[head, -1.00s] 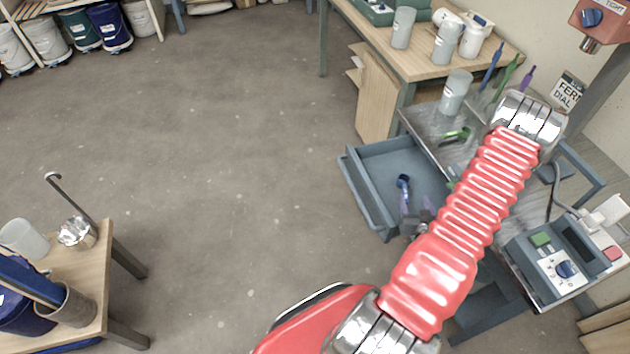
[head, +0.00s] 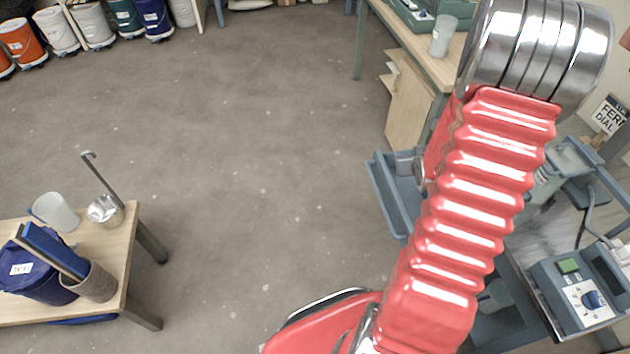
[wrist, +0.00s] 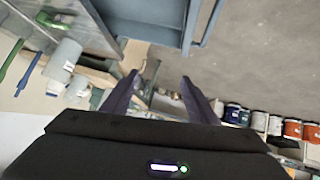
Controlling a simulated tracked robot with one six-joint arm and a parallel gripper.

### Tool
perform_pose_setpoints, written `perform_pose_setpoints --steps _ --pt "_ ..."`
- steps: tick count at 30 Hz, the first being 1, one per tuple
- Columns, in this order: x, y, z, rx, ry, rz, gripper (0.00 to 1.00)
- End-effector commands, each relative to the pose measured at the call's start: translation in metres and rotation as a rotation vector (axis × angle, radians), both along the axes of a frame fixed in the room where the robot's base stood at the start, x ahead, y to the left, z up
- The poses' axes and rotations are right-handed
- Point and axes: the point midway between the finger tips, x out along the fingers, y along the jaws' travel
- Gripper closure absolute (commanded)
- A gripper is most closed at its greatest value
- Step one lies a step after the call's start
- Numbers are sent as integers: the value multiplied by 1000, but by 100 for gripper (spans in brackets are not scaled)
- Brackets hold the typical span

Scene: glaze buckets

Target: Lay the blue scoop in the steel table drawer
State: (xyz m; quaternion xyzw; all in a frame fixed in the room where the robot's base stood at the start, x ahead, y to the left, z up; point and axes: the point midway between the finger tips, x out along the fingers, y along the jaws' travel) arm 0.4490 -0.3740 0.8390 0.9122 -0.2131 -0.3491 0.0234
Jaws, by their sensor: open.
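The steel table drawer (head: 388,200) is pulled out at the right of the head view. My red arm covers most of its inside. In the wrist view a blue-grey steel face, which looks like the drawer (wrist: 150,32), fills the top middle. My gripper (wrist: 160,76) shows there with its two dark fingers spread and nothing between them. The fingertips lie below the steel face in the picture.
The control box (head: 580,290) is on the steel table at the right. A wooden bench (head: 440,68) with a beaker (head: 443,36) stands behind. A small table (head: 128,225) at the left holds a ladle (head: 105,208) and a blue bucket (head: 35,275). The floor between is clear.

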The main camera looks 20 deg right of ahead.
Motion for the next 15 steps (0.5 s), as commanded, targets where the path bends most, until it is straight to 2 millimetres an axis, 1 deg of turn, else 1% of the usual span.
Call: perform_pose_setpoints --steps 1,6,11,15 --pt "7 9 14 -4 7 11 46" --pt "17 41 48 1 50 31 46" --pt "22 73 80 12 82 49 46" --pt "22 105 106 26 110 66 46"
